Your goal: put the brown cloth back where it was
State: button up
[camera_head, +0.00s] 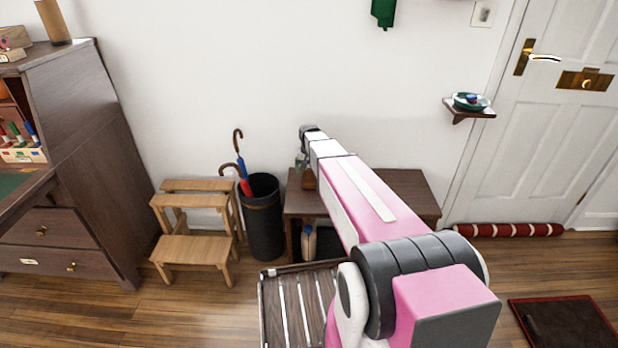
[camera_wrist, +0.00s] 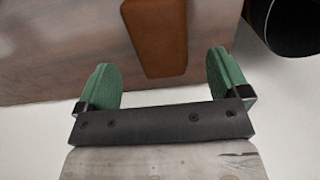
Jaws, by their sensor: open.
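A brown piece with rounded edges, seemingly the brown cloth (camera_wrist: 155,38), lies on the dark wooden bench (camera_wrist: 60,50) in the wrist view. In the head view it shows as a small brown patch (camera_head: 309,181) at the left end of the bench (camera_head: 405,188), partly hidden by my arm. My gripper (camera_wrist: 160,60) is open, its two green fingers apart, with nothing held between them. The brown piece lies just beyond the fingertips, between their lines. In the head view my gripper (camera_head: 302,162) is over the bench's left end, small and partly hidden.
A black umbrella stand (camera_head: 263,220) with umbrellas stands left of the bench, beside a wooden step stool (camera_head: 190,250). A slatted rack (camera_head: 280,308) lies in front. A small wall shelf (camera_head: 468,112) holds a bowl.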

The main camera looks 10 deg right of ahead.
aim_at(309, 176)
notch_tip(309, 176, up, 6)
jog(key=r, duration=0.1)
jog(key=s+f+n, duration=0.1)
jog(key=s+f, duration=0.1)
jog(key=s, duration=1.1)
jog(key=s+f+n, duration=0.1)
jog(key=s, duration=1.2)
jog(key=shift+s+f, duration=0.15)
jog(key=shift+f, duration=0.25)
